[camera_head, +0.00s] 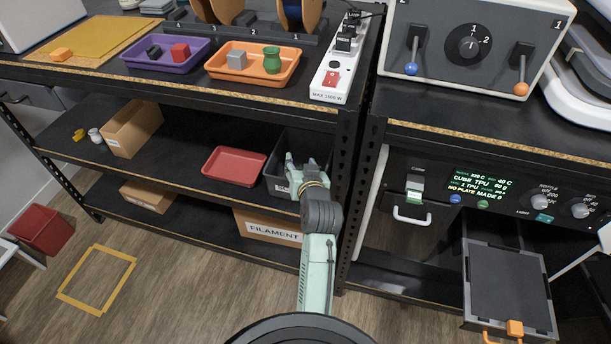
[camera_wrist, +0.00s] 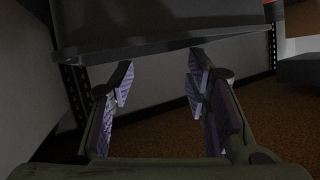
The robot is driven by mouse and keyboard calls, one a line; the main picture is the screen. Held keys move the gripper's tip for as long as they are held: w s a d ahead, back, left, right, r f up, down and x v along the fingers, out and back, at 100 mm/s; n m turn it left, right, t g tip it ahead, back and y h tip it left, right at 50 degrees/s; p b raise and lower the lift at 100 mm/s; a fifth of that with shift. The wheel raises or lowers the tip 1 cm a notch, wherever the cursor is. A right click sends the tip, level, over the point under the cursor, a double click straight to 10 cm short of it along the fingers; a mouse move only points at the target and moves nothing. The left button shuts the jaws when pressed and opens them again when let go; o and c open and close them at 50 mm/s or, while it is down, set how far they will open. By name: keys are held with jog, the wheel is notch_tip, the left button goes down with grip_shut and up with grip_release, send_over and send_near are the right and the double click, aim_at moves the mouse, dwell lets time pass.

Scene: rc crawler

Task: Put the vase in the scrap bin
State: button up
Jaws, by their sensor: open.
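A small green vase (camera_head: 271,60) stands upright in the orange tray (camera_head: 222,71) on the top shelf, beside a grey cube. My gripper (camera_head: 293,166) is lower, at the middle shelf, in front of a dark bin (camera_head: 276,183) that it partly hides. In the wrist view my gripper (camera_wrist: 160,85) has its fingers apart with nothing between them. The vase does not show in the wrist view. No label shows which container is the scrap bin; the dark bin and a red bin (camera_head: 43,230) on the floor at the left are both in view.
A purple tray (camera_head: 139,64) and a white power strip (camera_head: 331,80) flank the orange tray. A red tray (camera_head: 234,166) lies left of my gripper. The top shelf's edge is above my gripper. A printer bed (camera_head: 507,285) sticks out at right. Floor at front left is mostly clear.

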jog(key=v, duration=0.7)
jog(key=shift+s+b, duration=0.35)
jog(key=shift+b, duration=0.1)
jog(key=shift+r, duration=0.1)
